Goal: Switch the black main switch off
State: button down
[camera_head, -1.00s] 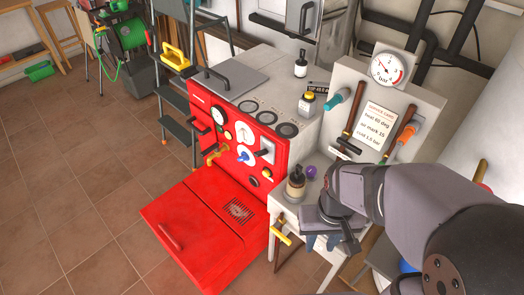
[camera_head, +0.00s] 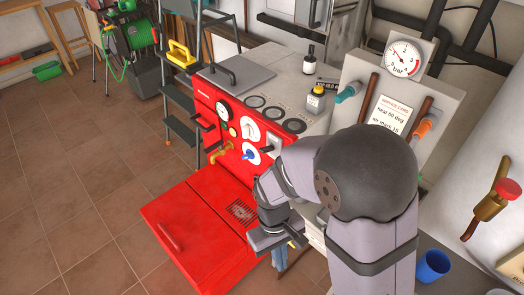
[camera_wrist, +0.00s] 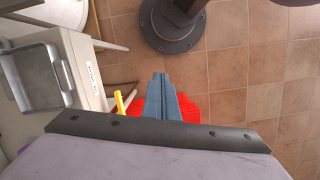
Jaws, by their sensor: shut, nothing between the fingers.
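The red boiler (camera_head: 190,215) stands in the middle of the head view. Its front panel carries gauges, a white dial (camera_head: 249,133), a blue knob (camera_head: 250,153) and a grey plate with a dark lever (camera_head: 273,145). This lever may be the black main switch; its setting cannot be told. My arm hides the panel's lower right part. My gripper (camera_head: 279,258) points down in front of the boiler's right side, apart from the panel. In the wrist view its blue fingers (camera_wrist: 160,88) are together and empty, with red boiler surface (camera_wrist: 188,108) behind them.
The boiler's low red front section (camera_head: 195,235) juts out below the panel. A grey wall panel with a pressure gauge (camera_head: 403,58) and service card (camera_head: 391,115) stands behind my arm. A blue cup (camera_head: 433,265) is at right.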

jog(key=w+a+f+n+t+h+b, duration=0.1)
jog(key=w+a+t, duration=0.1)
jog(key=w+a, duration=0.6)
jog(key=w+a+f+n+t+h+b, duration=0.1)
jog(key=w+a+f+t+b, duration=0.2)
jog(key=w, duration=0.8)
jog(key=w+a+r+m+t+p, duration=0.2)
jog(key=w+a+r+m, duration=0.15)
jog(key=w+r, duration=0.65)
jog(key=w+d+r+m+t+h, duration=0.2)
jog(key=d+r+m, duration=0.3)
jog(key=r+m, duration=0.4)
jog(key=shift+w+d+r+m+h, duration=0.15)
jog(key=shift+w+r+m+h, duration=0.45)
jog(key=shift+m, duration=1.45)
jog(key=shift+w+f+h, duration=0.1)
jog(key=shift+f+h, duration=0.1)
jog(key=shift+h, duration=0.1)
jog(key=shift+w, duration=0.1)
